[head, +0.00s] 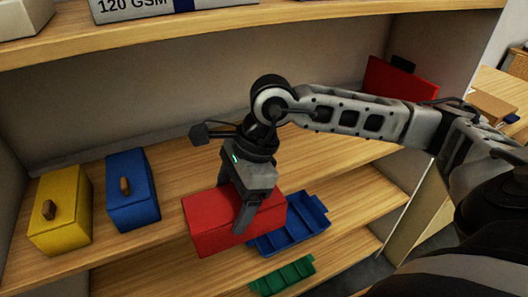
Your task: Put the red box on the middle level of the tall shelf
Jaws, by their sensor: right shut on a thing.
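The red box (208,222) is in the middle of the head view, at the front edge of a wooden shelf level (170,165). My right gripper (240,218) points down and is shut on the red box, with one finger showing across its near side. The other finger is hidden. I cannot tell whether the box touches the board or hangs just in front of it. The tall shelf's upper level (330,17) runs across the top of the view. My left gripper is not in view.
A yellow box (65,225) and a blue box (130,205) stand at left on the same level. Another red object (385,82) is at the back right, partly behind my right arm. A blue tray (308,215) and a green tray (283,278) are lower down.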

